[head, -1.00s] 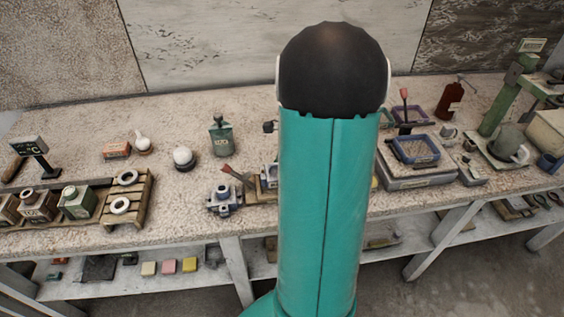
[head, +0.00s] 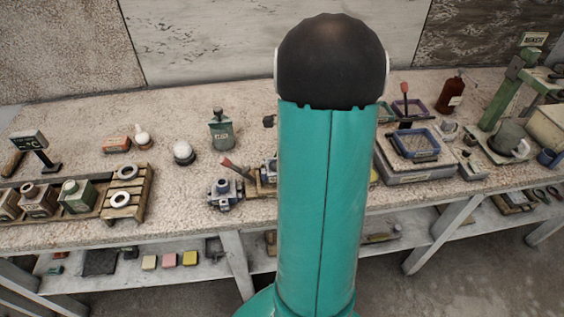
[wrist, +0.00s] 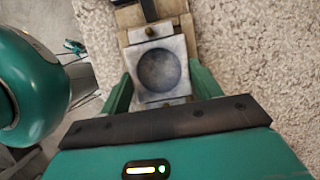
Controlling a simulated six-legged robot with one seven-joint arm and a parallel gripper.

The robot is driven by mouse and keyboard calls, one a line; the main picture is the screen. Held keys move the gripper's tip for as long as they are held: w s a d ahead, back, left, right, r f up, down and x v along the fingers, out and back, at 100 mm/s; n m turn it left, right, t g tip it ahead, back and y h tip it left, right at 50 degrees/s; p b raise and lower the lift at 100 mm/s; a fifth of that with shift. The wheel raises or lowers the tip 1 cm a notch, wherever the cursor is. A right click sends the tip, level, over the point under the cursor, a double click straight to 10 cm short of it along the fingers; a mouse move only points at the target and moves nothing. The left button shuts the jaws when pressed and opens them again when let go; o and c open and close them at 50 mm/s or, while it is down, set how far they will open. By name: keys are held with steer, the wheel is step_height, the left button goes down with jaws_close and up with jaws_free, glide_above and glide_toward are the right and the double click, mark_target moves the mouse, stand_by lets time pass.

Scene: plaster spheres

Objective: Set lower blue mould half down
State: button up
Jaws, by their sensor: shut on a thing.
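The lower mould half (wrist: 160,70), a pale blue-grey square block with a round hollow in its top, shows in the wrist view. My gripper (wrist: 161,92) is shut on it, with one green finger at each side. The block is over or on a wooden frame (wrist: 128,18); I cannot tell whether it rests there. In the head view my arm hides the gripper. A bluish piece on a wooden frame (head: 263,187) shows only partly at the arm's left edge.
A blue-grey metal piece (head: 224,194) stands left of my arm. Farther left are a green bottle (head: 221,130), a white ball (head: 183,152) and a wooden rack (head: 128,203) with white rings. A blue-rimmed tray (head: 415,144) is at right. The bench's front edge is near.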

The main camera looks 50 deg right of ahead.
steer(key=shift+f, duration=1.25)
stand_by(0.7)
steer(key=o, duration=1.2)
steer(key=shift+r, duration=0.1)
steer(key=shift+r, duration=1.9)
